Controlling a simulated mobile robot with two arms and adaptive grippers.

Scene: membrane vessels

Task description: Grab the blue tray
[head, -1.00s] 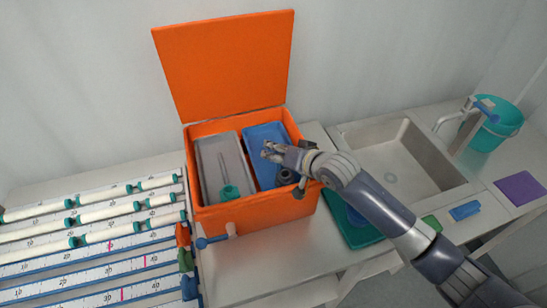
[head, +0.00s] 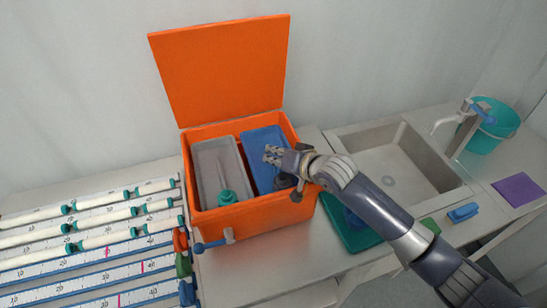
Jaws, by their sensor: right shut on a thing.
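The blue tray (head: 262,138) lies inside the open orange box (head: 245,221), in its right half beside a grey tray (head: 204,163). My right gripper (head: 270,154) reaches in from the right, over the box's right wall, and is shut on the blue tray. The fingers and wrist cover part of the tray, so the exact contact is hidden. A dark round thing (head: 284,181) shows at the near end of the blue tray, below the wrist. My left gripper is out of view.
The orange lid (head: 222,70) stands open behind the box. A teal-capped tool (head: 227,196) lies in the grey tray. White tubes and rulers fill the left counter. A sink (head: 395,170), teal tray (head: 343,228) and teal bucket (head: 495,128) are to the right.

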